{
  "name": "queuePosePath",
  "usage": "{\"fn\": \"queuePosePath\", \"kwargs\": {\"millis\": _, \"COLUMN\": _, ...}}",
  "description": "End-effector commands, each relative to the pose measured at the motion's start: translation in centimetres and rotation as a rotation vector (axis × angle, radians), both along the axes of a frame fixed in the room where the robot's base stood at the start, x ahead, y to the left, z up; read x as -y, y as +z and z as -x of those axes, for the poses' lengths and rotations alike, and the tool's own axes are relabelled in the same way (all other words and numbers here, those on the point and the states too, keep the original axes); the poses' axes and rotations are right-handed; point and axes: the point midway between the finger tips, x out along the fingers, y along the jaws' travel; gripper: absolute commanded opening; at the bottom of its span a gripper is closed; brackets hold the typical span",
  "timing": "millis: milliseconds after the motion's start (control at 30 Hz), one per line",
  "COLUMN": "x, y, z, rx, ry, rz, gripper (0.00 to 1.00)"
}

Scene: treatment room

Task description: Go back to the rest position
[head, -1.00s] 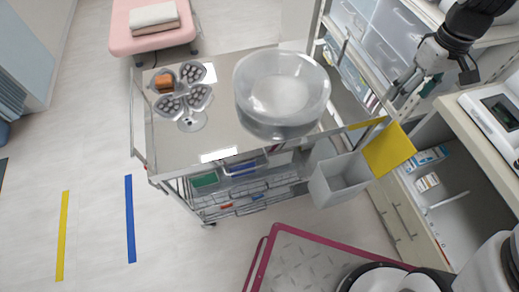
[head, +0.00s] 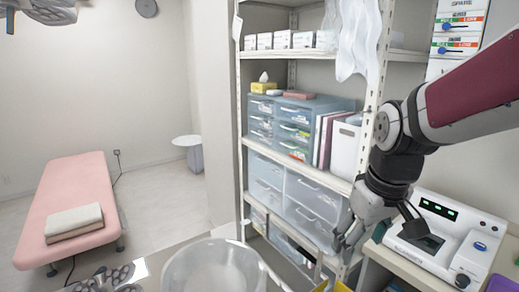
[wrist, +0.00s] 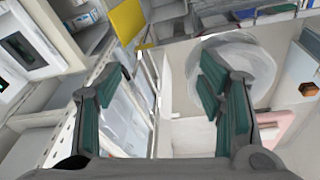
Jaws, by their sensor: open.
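My gripper (head: 350,236) is at the right of the head view, hanging at the end of my dark red and grey arm. It is in front of the storage shelf and left of the white device. In the wrist view my gripper (wrist: 165,95) has its two green-padded fingers wide apart, with nothing between them. Past the fingers lie the shelf's edge and part of the steel trolley top.
A large clear bowl (head: 215,270) stands at the bottom of the head view. The shelf (head: 323,178) with drawers is close behind my gripper. A white device (head: 450,240) sits on the counter at right. A pink bed (head: 70,208) stands at far left.

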Motion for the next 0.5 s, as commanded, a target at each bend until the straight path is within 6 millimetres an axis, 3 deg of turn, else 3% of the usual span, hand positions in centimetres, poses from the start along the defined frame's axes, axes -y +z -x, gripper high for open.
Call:
{"fn": "queuePosePath", "kwargs": {"millis": 33, "x": 0.0, "y": 1.3, "z": 1.4, "rx": 0.031, "ry": -0.029, "rz": -0.007, "gripper": 0.62}}
{"fn": "queuePosePath", "kwargs": {"millis": 200, "x": 0.1, "y": 4.0, "z": 5.7, "rx": 0.111, "ry": -0.13, "rz": -0.035, "gripper": 0.62}}
{"fn": "queuePosePath", "kwargs": {"millis": 500, "x": 0.2, "y": 6.0, "z": 12.3, "rx": 0.235, "ry": -0.285, "rz": -0.085, "gripper": 0.62}}
